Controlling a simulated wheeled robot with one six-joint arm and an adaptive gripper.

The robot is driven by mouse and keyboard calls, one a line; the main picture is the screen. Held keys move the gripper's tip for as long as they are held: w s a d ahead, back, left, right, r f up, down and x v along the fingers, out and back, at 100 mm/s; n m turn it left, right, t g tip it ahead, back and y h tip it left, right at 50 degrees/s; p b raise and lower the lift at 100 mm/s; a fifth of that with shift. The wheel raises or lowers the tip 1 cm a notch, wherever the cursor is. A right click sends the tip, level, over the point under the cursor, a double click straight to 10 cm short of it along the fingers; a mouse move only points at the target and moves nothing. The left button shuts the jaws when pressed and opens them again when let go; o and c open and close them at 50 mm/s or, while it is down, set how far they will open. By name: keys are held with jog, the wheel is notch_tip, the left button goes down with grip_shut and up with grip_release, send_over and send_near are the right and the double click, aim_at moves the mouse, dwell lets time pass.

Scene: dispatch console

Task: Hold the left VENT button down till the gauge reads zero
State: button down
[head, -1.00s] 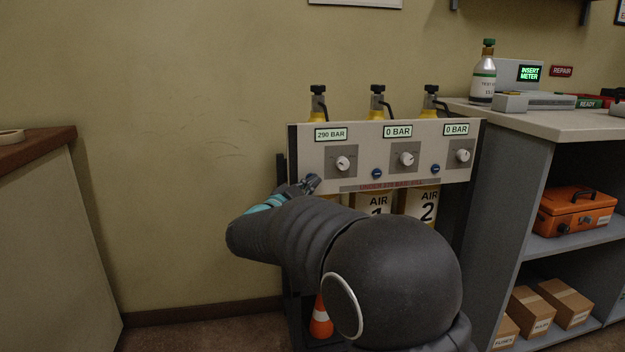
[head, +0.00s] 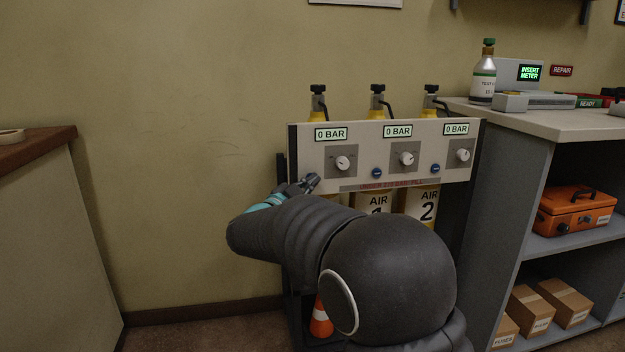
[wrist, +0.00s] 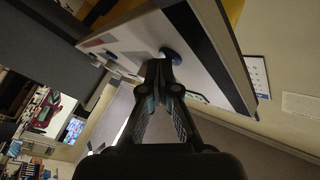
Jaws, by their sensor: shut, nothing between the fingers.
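The left gauge (head: 331,134) on the white panel (head: 308,158) reads 0 BAR. The left button is hidden behind my gripper in the head view. In the wrist view a blue round button (wrist: 171,54) shows right at my fingertips. My gripper (head: 313,182) is shut and empty at the panel's lower left corner. Its fingertips (wrist: 160,69) meet or overlap the near edge of the button. I cannot tell how far the button is pushed in.
The middle gauge (head: 397,131) and right gauge (head: 456,129) read 0 BAR. Two more blue buttons (head: 377,173) (head: 435,168) and several knobs sit on the panel. Cylinders (head: 423,205) stand behind it. A counter (head: 520,123) is at right. An orange cone (head: 320,320) stands below.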

dwell(0.7)
jog(key=shift+s+d+b, duration=0.2)
jog(key=shift+s+b, duration=0.1)
jog(key=shift+s, duration=0.45)
jog(key=s, duration=0.2)
jog(key=s+d+b, duration=0.1)
jog(key=s, duration=0.2)
jog(key=shift+d+b, duration=0.2)
jog(key=shift+b, duration=0.1)
